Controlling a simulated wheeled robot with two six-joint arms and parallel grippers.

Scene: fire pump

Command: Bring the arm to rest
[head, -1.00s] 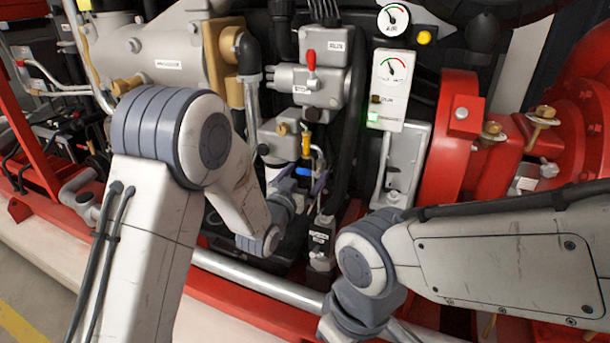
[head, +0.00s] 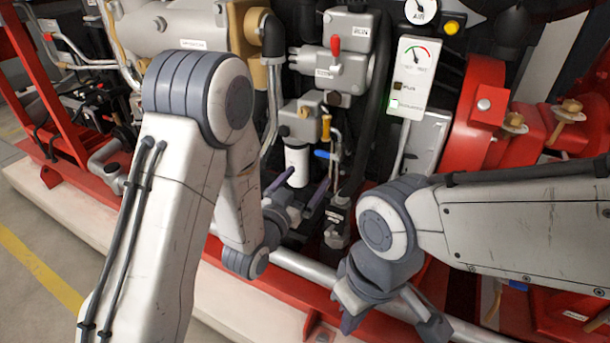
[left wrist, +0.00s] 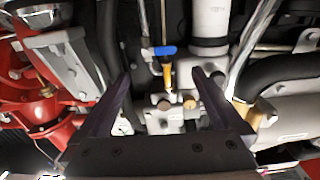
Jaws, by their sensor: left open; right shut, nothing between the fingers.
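My left gripper (head: 300,188) is open in front of the lower middle of the pump panel. Its two dark purple fingers stand apart with nothing between them, and they also show in the left wrist view (left wrist: 160,85).
A white cylinder (head: 298,166) hangs just behind my left gripper. A silver pipe (head: 300,267) and a red frame rail (head: 245,283) run below. A red flanged casing (head: 480,125) is at right. A red-levered valve (head: 335,45) is above. Open floor (head: 35,290) is at lower left.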

